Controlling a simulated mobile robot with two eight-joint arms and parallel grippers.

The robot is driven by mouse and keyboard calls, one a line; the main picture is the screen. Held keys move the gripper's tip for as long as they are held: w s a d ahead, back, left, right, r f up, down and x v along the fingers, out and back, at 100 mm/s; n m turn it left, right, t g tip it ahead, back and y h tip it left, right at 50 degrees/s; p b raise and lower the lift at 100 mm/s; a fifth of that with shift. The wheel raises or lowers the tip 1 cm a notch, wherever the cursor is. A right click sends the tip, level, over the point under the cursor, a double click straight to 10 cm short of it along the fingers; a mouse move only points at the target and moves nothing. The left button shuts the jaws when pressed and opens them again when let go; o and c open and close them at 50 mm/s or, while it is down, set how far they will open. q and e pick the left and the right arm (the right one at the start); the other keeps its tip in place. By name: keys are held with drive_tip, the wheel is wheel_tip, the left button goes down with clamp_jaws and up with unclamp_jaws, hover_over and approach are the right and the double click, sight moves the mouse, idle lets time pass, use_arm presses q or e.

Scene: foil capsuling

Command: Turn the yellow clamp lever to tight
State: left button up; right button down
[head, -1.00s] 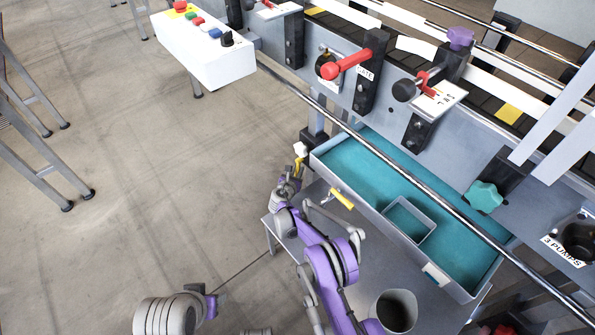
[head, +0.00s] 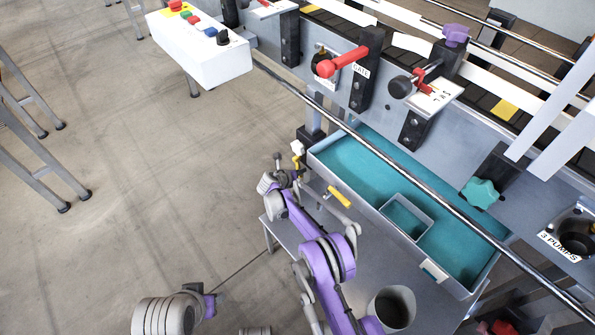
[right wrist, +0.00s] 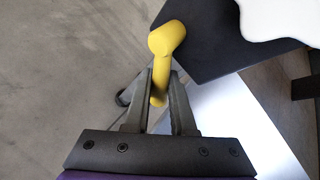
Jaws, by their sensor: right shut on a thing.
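The yellow clamp lever (head: 297,161) is small in the head view, beside a white part near the left end of the teal-lined tray. In the right wrist view the lever (right wrist: 166,42) has a rounded knob end and a shaft running down between the fingers. My right gripper (right wrist: 163,80) is shut on that shaft, with the knob standing out beyond the fingertips. In the head view my right gripper (head: 288,171) is at the lever, small and partly hidden by its own wrist. My left gripper is not in view.
A grey cup (head: 391,310) stands at the bottom. A white button box (head: 205,50) is at upper left.

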drive_tip(key=shift+s+r+g, duration=0.1)
drive_tip(key=shift+g, duration=0.2)
drive_tip(key=shift+n, duration=0.3)
drive_tip(key=c, duration=0.8)
unclamp_jaws()
drive_tip(key=shift+d, duration=0.1)
drive_tip(key=shift+o, duration=0.2)
